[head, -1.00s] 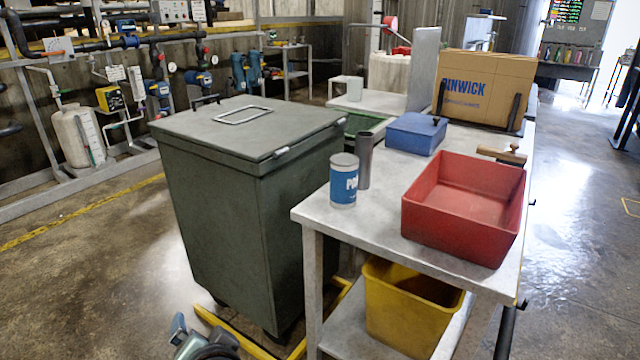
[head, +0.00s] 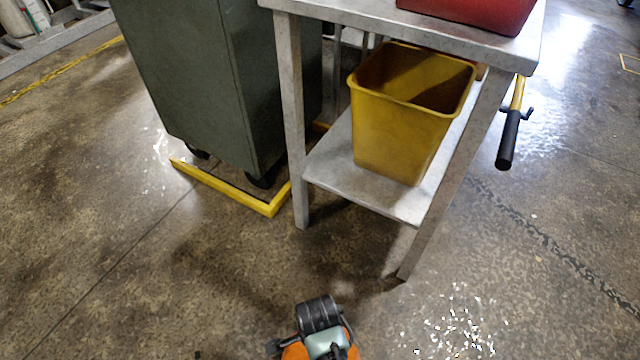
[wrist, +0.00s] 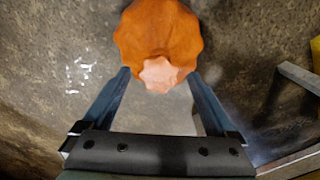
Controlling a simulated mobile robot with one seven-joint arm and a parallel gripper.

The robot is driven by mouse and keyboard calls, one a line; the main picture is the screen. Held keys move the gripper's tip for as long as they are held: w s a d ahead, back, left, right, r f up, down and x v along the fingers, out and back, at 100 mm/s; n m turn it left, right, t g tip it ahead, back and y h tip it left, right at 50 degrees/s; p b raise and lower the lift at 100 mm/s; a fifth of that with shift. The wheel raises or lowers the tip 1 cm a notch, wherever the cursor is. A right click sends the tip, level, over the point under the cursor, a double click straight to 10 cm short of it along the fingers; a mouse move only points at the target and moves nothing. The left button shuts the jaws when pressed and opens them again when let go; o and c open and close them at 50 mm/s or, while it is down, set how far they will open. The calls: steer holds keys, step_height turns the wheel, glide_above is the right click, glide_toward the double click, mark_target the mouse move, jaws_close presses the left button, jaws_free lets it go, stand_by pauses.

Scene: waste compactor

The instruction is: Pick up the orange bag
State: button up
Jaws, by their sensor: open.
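The orange bag (wrist: 155,30) shows in the wrist view at the top middle, with a scalloped outline and a paler gathered knot facing the camera. It sits on the concrete floor. My gripper (wrist: 159,74) is open, its two fingers on either side of the knot. I cannot tell whether the fingers touch the bag. In the head view, orange parts of the bag (head: 295,351) show at the bottom edge on both sides of my wrist, which covers the rest. The fingertips are hidden there.
A metal table (head: 292,120) stands ahead, with a yellow bin (head: 395,140) on its lower shelf and a red tray (head: 470,10) on top. A dark green wheeled bin (head: 190,80) stands left of it by a yellow floor frame (head: 225,190). The near floor is clear.

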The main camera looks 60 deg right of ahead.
steer(key=f+b, duration=0.2)
steer(key=f, duration=0.1)
steer(key=f+b, duration=0.2)
steer(key=f, duration=0.2)
steer(key=shift+s+d+f+b, duration=0.1)
steer(key=shift+s+d+b, duration=0.1)
steer(key=shift+b, duration=0.2)
steer(key=shift+c, duration=0.3)
jaws_close()
steer(key=shift+w+r, duration=0.1)
steer(key=shift+r, duration=0.1)
